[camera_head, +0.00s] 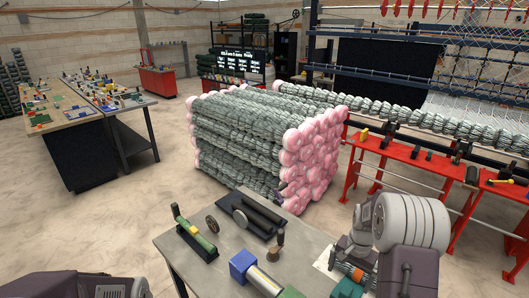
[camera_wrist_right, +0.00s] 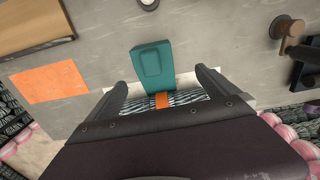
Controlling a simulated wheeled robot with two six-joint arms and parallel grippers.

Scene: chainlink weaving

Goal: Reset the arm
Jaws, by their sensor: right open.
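My right arm reaches over the grey table (camera_head: 225,240) at the lower right of the head view. In the right wrist view my right gripper (camera_wrist_right: 160,84) is open, its two dark fingers spread apart. A bundle of grey wire mesh with an orange band (camera_wrist_right: 162,100) lies beyond the gripper body, between the fingers, on a white sheet; the gripper body partly hides it. I cannot tell whether the fingers touch it. A teal block (camera_wrist_right: 152,62) lies just past it. Only part of my left arm shows at the lower left of the head view; its gripper is out of view.
The table also holds a green tool on a stand (camera_head: 197,236), a dark roller (camera_head: 262,212), a blue block (camera_head: 242,264) and an orange sheet (camera_wrist_right: 48,82). Stacked mesh rolls with pink ends (camera_head: 240,140) stand behind. A red bench (camera_head: 415,160) is at right.

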